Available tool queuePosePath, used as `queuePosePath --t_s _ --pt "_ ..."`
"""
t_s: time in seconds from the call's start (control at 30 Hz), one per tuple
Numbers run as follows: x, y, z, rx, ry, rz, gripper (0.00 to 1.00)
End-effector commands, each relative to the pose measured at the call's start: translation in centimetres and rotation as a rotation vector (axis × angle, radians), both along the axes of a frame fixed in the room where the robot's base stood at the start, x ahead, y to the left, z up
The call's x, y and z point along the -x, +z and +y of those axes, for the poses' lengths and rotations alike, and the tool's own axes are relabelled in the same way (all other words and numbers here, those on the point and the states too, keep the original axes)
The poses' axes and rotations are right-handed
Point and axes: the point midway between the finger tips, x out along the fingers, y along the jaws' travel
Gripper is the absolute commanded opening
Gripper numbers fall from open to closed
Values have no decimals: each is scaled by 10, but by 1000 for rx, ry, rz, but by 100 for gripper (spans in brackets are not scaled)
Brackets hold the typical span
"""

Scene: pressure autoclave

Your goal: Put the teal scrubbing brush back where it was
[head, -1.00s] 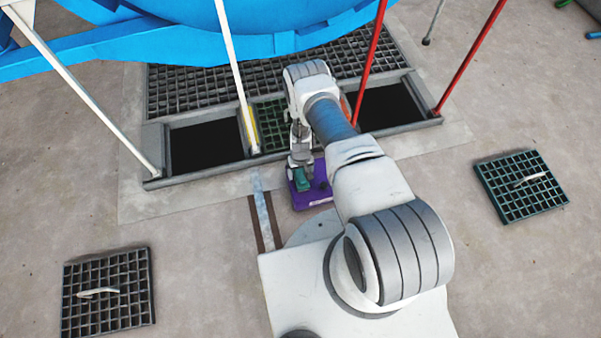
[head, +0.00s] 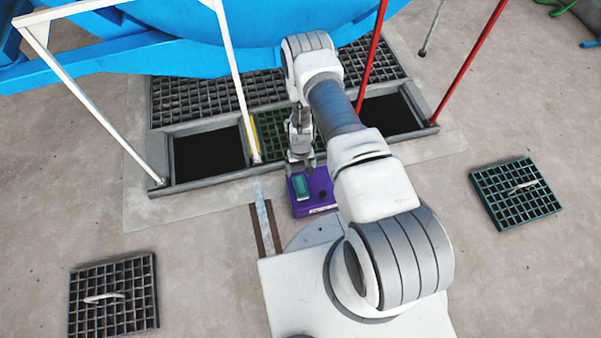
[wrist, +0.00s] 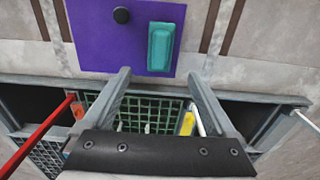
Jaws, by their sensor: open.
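The teal scrubbing brush (head: 301,187) lies on the left part of a purple mat or board (head: 322,193) on the floor in the head view. In the wrist view the brush (wrist: 160,47) lies on the right part of the purple board (wrist: 90,48), beside a round black knob (wrist: 121,15). My gripper (head: 302,170) is above the board's far edge, apart from the brush. In the wrist view its two fingers (wrist: 160,77) are spread wide with nothing between them, and the brush shows beyond their tips.
Two dark open pits (head: 208,152) and (head: 388,115) flank a green grating (head: 270,122) behind the board. White posts (head: 236,82) and red posts (head: 470,63) stand near them. Loose grates lie left (head: 113,292) and right (head: 515,192). A blue vessel (head: 230,40) is overhead at the back.

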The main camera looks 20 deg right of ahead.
Motion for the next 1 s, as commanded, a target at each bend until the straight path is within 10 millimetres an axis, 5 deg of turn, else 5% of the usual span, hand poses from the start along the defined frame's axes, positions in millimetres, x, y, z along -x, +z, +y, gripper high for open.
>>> queuePosePath --t_s 0.2,0.33,0.7,1.0 --pt "-6 23 0 -2 -1 -7 91" --pt "-28 62 2 -8 0 -31 91" --pt "-81 240 8 -31 2 -123 91" --pt "-75 379 10 -41 7 -196 91"
